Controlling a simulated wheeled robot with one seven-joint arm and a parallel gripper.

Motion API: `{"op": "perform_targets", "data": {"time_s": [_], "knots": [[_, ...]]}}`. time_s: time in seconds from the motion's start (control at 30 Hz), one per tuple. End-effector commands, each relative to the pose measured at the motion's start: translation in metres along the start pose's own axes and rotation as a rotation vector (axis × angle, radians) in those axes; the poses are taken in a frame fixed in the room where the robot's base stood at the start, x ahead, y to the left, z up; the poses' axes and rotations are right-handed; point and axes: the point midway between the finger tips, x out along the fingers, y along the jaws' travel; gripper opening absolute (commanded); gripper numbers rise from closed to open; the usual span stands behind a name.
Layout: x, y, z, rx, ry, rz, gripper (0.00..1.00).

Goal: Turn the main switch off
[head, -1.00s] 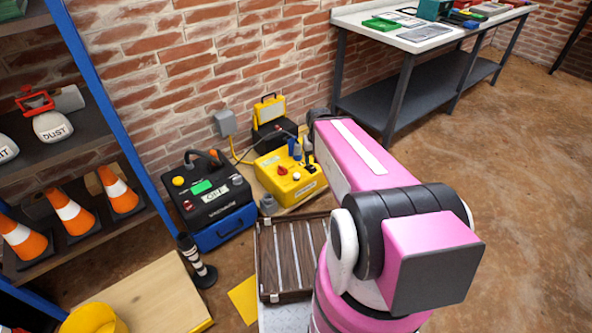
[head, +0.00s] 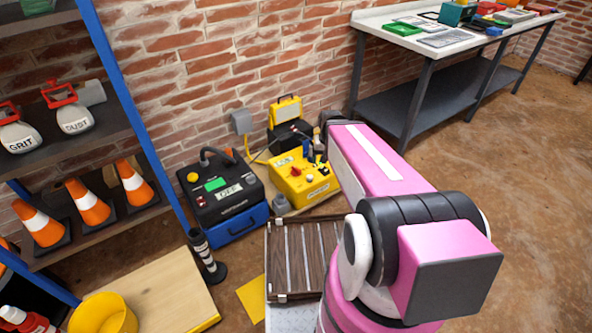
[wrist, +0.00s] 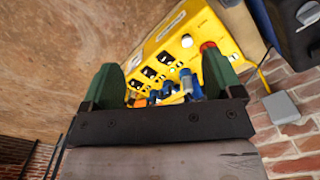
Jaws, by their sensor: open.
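A yellow power box (head: 284,181) stands on the floor by the brick wall. On its top are a red rotary knob (head: 296,171), a white round button (head: 309,178) and several blue plugs. In the wrist view the box (wrist: 224,38) lies ahead of my gripper (wrist: 162,75), with the red knob (wrist: 207,46) beyond the right green finger and the white button (wrist: 186,43) just left of it. Blue plugs show between the fingers. My gripper is open, with nothing held. In the head view my pink arm hides its fingers. I cannot read which way the red knob points.
A black machine on a blue case (head: 235,224) stands left of the box. A shelf with cones (head: 88,204) is at left, a workbench (head: 437,45) at right.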

Motion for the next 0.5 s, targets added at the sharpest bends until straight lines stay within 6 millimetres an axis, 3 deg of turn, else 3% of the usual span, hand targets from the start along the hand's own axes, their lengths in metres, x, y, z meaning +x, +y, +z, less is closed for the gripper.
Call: {"op": "perform_targets", "data": {"time_s": [0.03,0.3,0.5], "knots": [[0.014,-0.01,-0.027,0.06,-0.002,0.0,0.85],[0.086,-0.072,-0.133,0.525,-0.005,0.002,0.85],[0.129,-0.111,-0.184,0.805,-0.005,0.003,0.85]]}}
